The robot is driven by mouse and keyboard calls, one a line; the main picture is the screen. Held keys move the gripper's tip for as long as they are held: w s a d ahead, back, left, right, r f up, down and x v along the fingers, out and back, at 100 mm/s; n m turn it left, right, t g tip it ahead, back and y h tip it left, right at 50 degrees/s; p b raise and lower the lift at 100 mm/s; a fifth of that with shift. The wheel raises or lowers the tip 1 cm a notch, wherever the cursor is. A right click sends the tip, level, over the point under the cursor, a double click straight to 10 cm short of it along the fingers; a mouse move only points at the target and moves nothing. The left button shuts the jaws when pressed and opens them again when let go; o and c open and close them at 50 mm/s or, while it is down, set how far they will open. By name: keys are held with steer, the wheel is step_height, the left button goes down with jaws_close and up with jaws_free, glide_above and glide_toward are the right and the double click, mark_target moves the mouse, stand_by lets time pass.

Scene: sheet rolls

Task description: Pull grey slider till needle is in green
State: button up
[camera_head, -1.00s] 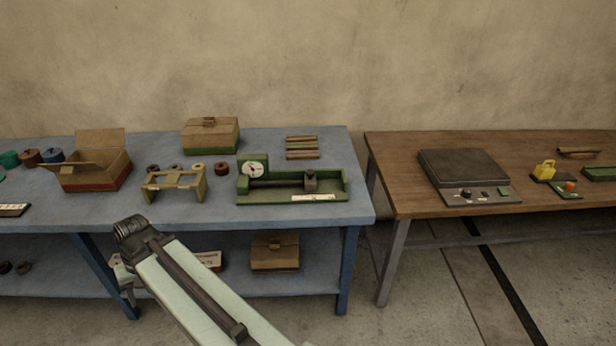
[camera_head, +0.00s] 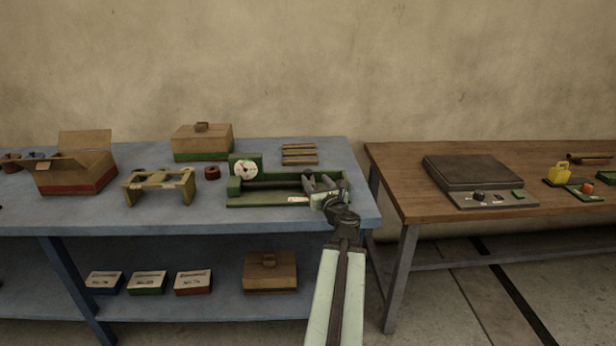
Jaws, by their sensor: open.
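A green fixture (camera_head: 268,200) lies along the front right of the blue table. A round white gauge (camera_head: 245,169) with a dark needle stands at its left end. The needle and any green zone are too small to read. A dark rod (camera_head: 278,184) runs right from the gauge. My gripper (camera_head: 321,184) is open at the right part of the fixture, where the grey slider sits. The slider is mostly hidden by the jaws, and I cannot tell whether they touch it or stand around it.
A yellow stand (camera_head: 160,188) and a brown roll (camera_head: 212,173) are left of the fixture. A closed carton (camera_head: 203,145) and several brown sticks (camera_head: 299,154) lie behind it. A wooden table (camera_head: 405,186) with a dark scale (camera_head: 472,171) stands right, across a gap.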

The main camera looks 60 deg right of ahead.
mark_target(310, 174)
steer(key=x, duration=0.7)
steer(key=shift+w+d, duration=0.15)
steer(key=shift+w, duration=0.2)
jaws_close()
steer(key=shift+s+f, duration=0.1)
stand_by(0.8)
